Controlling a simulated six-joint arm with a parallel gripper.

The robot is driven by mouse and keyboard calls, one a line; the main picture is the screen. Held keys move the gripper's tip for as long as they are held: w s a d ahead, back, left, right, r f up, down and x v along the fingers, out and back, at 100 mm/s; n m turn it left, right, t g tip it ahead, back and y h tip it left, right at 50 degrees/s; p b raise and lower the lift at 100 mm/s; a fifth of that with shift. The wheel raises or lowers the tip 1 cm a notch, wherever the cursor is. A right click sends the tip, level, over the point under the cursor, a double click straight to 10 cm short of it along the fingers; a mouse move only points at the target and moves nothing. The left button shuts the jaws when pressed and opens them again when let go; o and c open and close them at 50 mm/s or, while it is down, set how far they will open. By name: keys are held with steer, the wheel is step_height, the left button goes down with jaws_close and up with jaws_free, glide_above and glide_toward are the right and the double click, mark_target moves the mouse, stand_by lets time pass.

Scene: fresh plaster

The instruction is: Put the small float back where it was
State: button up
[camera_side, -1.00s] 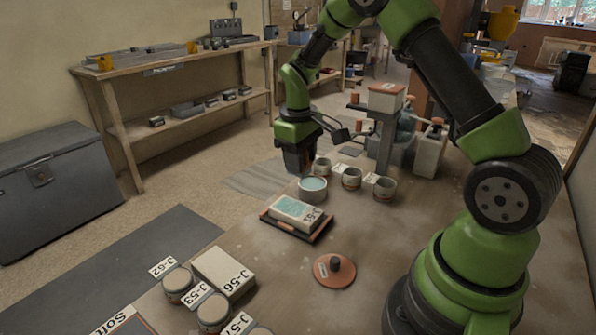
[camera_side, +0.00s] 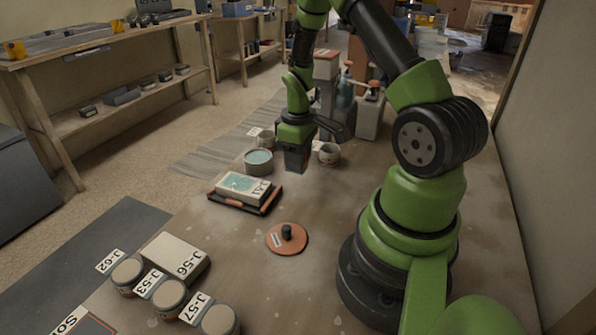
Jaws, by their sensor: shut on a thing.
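No small float can be told for certain. A round orange disc with a black knob (camera_side: 287,239) lies flat on the bench, well in front of my gripper and apart from it. I cannot tell whether that is the float.
The turquoise pot (camera_side: 258,163) stands behind a dark tray (camera_side: 268,204) bearing a box marked J-51 (camera_side: 240,189). Small cups (camera_side: 329,154) stand close to my gripper. Box J-56 (camera_side: 175,260) and round pots (camera_side: 170,299) are front left. The bench's middle right is clear.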

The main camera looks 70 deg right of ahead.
steer(key=shift+f, duration=2)
steer(key=shift+f, duration=0.15)
steer(key=o, duration=0.8)
step_height(320, 180, up, 12)
steer(key=shift+a+f, duration=0.1)
steer(key=shift+a, duration=0.05)
steer(key=s+a+r+m+t, duration=0.3)
steer(key=a+r+t, duration=0.2)
steer(key=a+r, duration=1)
steer(key=s+a+r, duration=0.1)
steer(key=s, duration=0.1)
steer(key=s+a+r+t+y, duration=0.1)
steer(key=s+a, duration=0.1)
steer(key=s+a+r+m+t+y, duration=0.1)
steer(key=s+a, duration=0.1)
steer(key=shift+s, duration=0.35)
